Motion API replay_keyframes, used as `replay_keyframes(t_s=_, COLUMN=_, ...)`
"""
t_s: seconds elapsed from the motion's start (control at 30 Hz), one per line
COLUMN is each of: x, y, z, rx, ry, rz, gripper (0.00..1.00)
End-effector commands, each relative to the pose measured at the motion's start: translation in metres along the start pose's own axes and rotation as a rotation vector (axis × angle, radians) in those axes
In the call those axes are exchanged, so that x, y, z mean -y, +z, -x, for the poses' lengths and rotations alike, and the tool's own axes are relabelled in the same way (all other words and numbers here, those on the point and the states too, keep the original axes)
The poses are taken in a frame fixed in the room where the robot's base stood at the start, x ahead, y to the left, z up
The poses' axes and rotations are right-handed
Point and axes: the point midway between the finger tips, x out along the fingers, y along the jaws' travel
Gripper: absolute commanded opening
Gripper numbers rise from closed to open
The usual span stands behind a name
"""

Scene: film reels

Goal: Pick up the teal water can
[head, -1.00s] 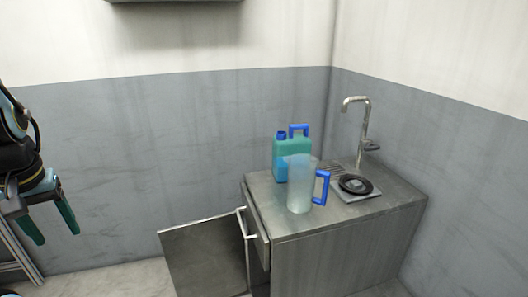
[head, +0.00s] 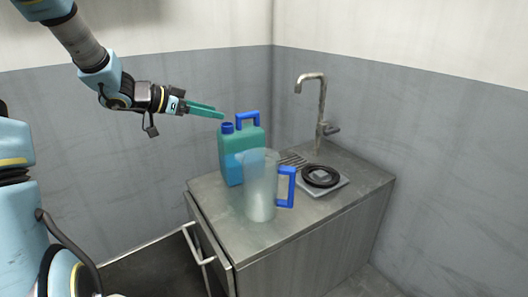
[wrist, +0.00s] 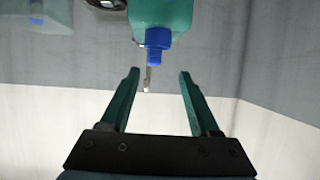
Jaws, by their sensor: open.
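The teal water can (head: 231,165) stands upright on the metal counter, with a blue cap and a blue handle on top. Its lower front is partly hidden behind a clear pitcher. My gripper (head: 221,114) is just left of the can's cap at about the height of the handle, pointing right. In the wrist view the can (wrist: 163,14) shows at the top, with its blue cap toward my gripper (wrist: 158,72). The two teal fingers are apart with nothing held between them.
A clear pitcher (head: 262,190) with a blue handle stands in front of the can. A black round item (head: 321,176) lies on a grey plate right of it, and a faucet (head: 322,105) rises behind. The counter (head: 328,211) has an open door at lower left.

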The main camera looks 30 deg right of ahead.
Motion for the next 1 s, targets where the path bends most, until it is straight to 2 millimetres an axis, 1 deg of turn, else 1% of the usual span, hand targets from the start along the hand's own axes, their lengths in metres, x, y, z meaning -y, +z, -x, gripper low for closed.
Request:
replay_keyframes(t_s=0.1, x=-0.01, y=-0.001, z=-0.006, rx=-0.015, ry=0.064, rz=-0.011, gripper=0.62)
replay_keyframes(t_s=0.17, x=-0.012, y=-0.002, z=-0.011, rx=-0.018, ry=0.074, rz=-0.012, gripper=0.62)
replay_keyframes(t_s=0.27, x=-0.014, y=-0.003, z=-0.027, rx=-0.018, ry=0.077, rz=-0.013, gripper=0.62)
replay_keyframes(t_s=0.4, x=-0.014, y=-0.003, z=-0.048, rx=-0.017, ry=0.073, rz=-0.013, gripper=0.62)
replay_keyframes(t_s=0.67, x=-0.013, y=-0.004, z=-0.067, rx=-0.017, ry=0.071, rz=-0.013, gripper=0.62)
replay_keyframes(t_s=0.83, x=-0.009, y=-0.005, z=-0.092, rx=-0.016, ry=0.072, rz=-0.012, gripper=0.62)
replay_keyframes(t_s=0.9, x=-0.01, y=-0.004, z=-0.102, rx=-0.016, ry=0.072, rz=-0.013, gripper=0.62)
replay_keyframes(t_s=1.0, x=-0.01, y=-0.004, z=-0.11, rx=-0.015, ry=0.069, rz=-0.014, gripper=0.62)
